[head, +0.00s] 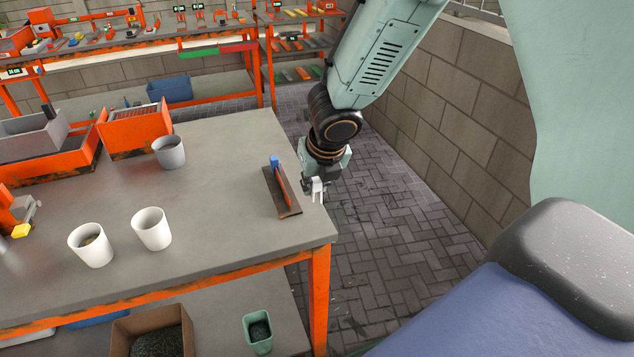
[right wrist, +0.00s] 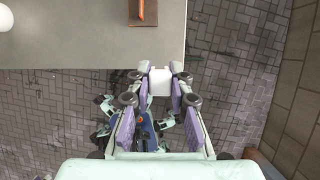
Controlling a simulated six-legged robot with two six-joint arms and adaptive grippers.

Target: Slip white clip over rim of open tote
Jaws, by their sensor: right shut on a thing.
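My right gripper (head: 316,182) is beyond the right edge of the workbench, next to a brown base with an upright orange part. It is shut on the small white clip (head: 317,190), whose prongs point down. In the right wrist view the clip (right wrist: 160,82) sits between the fingertips of the right gripper (right wrist: 160,88), over the paved floor just off the bench edge. An open grey box (head: 32,135) stands at the far left of the bench; I cannot tell whether it is the tote. My left gripper is not in view.
The brown base (head: 288,207) lies near the bench's right edge. Two white cups (head: 152,230) and a grey cup (head: 169,153) stand on the workbench (head: 215,225). An orange rack (head: 135,130) is behind. A green bin (head: 257,336) sits below. A block wall is at right.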

